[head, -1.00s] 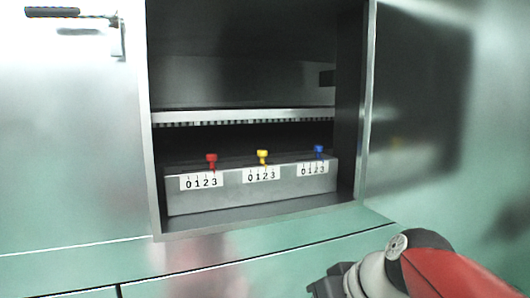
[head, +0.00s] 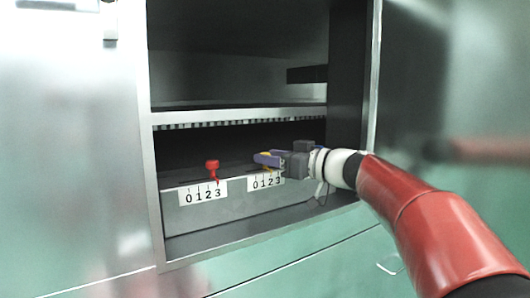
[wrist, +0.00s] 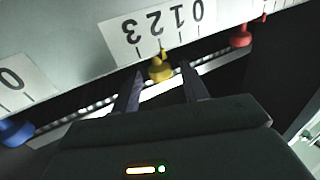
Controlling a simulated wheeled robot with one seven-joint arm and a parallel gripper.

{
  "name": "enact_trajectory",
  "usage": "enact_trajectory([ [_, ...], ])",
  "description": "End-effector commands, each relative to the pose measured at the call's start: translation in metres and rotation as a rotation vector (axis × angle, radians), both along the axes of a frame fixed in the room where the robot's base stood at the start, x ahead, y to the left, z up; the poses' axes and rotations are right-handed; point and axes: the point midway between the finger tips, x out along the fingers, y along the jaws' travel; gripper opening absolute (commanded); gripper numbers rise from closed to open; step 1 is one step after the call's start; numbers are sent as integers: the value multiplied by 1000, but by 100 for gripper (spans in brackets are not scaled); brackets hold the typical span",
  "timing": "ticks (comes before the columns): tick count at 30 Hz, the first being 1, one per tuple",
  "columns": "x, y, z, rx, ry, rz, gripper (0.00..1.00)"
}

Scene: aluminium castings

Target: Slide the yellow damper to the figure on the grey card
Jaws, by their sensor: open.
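The yellow damper (wrist: 160,70) is a small knob on a slot beside a white scale card (wrist: 160,30) marked 0 to 3. In the wrist view it lies between my open fingers, with gaps on both sides; its pointer is near the middle figures. I cannot make out a grey card in either current view.
The red damper (head: 212,168) stands to the left with its own scale (head: 203,193). The blue damper (wrist: 15,132) shows only in the wrist view; my arm hides it in the head view. A shelf (head: 240,115) runs above and the steel cabinet side wall (head: 348,75) stands to the right.

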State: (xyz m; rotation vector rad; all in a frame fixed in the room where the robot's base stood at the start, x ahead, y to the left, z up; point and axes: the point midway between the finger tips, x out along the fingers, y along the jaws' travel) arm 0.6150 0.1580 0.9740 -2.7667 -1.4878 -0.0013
Motion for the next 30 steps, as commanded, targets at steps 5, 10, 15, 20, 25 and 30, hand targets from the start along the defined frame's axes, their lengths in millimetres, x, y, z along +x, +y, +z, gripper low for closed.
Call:
enact_trajectory([
  [5,10,16,1,0,0,1,44],
  [10,13,19,0,0,0,-1,44],
  [15,12,19,0,0,0,-1,43],
  [20,12,19,0,0,0,-1,22],
  [25,12,19,0,0,0,-1,0],
  [30,12,19,0,0,0,-1,0],
])
